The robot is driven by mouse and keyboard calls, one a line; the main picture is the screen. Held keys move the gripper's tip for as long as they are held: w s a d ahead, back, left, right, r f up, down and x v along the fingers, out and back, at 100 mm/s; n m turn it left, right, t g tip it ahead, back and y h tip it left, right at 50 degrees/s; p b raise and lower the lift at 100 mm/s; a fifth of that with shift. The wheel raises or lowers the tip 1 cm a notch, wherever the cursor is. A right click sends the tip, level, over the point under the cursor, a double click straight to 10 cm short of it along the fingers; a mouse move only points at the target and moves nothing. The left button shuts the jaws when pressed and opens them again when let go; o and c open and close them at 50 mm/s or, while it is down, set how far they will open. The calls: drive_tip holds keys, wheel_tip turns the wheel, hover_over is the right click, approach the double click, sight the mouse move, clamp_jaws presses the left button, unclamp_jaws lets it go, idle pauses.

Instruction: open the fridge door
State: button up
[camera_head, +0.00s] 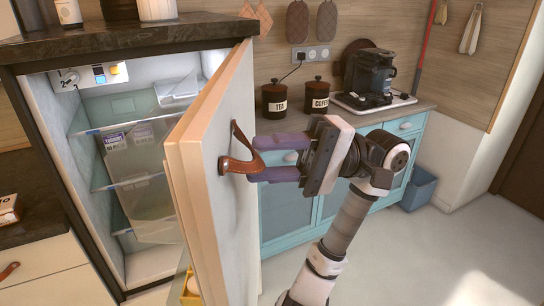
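The fridge door (212,180) stands swung out from the fridge body (75,165), and the lit shelves inside show. The door's pale edge faces me. A brown leather pull (238,163) is on the door's outer face. My gripper (256,160) is at the pull, coming from the right. Its two purple fingers are apart, with a visible gap between them. The bend of the pull lies at the fingertips, partly between them. I cannot tell whether the fingers touch the leather.
A dark counter (110,38) runs over the fridge. Blue-green cabinets (285,215) stand behind the door, with tea and coffee canisters (275,100) and a coffee machine (370,78) on top. A blue bin (418,188) stands at right. The floor (455,245) at right is clear.

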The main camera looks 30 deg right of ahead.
drive_tip(key=shift+d, duration=0.1)
drive_tip(key=d+f+b, duration=0.1)
drive_tip(key=d+b, duration=0.1)
drive_tip(key=d, duration=0.4)
drive_tip(key=s+d+f+b, duration=0.1)
drive_tip(key=d+b, duration=0.1)
drive_tip(key=d, duration=0.5)
drive_tip(key=shift+s+d+f, duration=0.15)
drive_tip(key=shift+d+f, duration=0.05)
drive_tip(key=shift+f, duration=0.05)
clamp_jaws()
drive_tip(key=shift+a, duration=0.15)
